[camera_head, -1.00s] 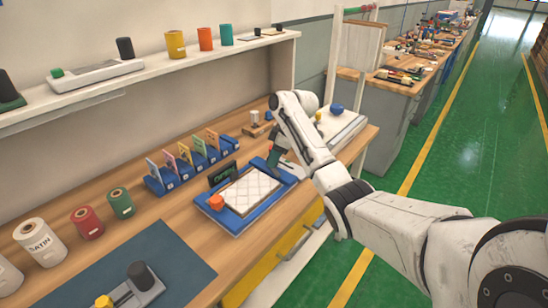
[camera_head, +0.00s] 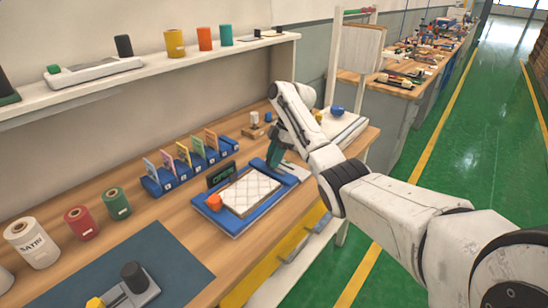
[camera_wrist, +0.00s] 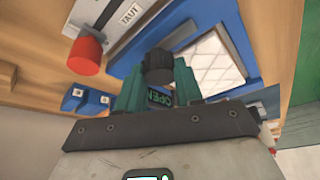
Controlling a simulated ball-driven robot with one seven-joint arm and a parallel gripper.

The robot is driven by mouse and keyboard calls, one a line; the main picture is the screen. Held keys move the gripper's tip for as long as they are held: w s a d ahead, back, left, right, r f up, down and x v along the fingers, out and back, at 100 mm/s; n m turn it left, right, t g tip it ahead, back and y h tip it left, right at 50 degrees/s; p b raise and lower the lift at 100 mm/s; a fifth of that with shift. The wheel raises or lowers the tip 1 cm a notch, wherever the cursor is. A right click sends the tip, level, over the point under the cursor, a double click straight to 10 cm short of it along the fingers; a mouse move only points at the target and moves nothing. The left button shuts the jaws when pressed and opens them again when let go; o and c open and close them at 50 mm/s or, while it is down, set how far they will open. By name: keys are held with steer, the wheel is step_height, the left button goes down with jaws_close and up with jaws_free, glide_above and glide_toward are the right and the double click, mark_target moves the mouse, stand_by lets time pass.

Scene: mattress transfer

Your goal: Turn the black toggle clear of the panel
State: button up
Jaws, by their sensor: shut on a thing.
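The black toggle (camera_wrist: 158,66) stands between the green fingers of my gripper (camera_wrist: 159,80) in the wrist view, at the edge of the blue frame. My gripper is shut on it. In the head view my gripper (camera_head: 277,156) reaches down at the frame's far right corner and hides the toggle. The white quilted panel (camera_head: 250,189) lies flat in the blue frame (camera_head: 231,226); part of it shows in the wrist view (camera_wrist: 210,62), beside the toggle. I cannot tell whether the toggle overlaps the panel.
An orange knob (camera_head: 214,202) sits at the frame's left corner. A dark sign reading OPEN (camera_head: 221,174) stands behind the frame. A blue card rack (camera_head: 180,170) stands farther back. A red knob (camera_wrist: 85,55) is near my gripper in the wrist view.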

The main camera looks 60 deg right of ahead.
steer(key=shift+w+r, duration=0.1)
steer(key=o, duration=1)
steer(key=shift+o, duration=0.2)
steer(key=v, duration=1)
steer(key=shift+r+p, duration=0.35)
steer(key=shift+d, duration=0.1)
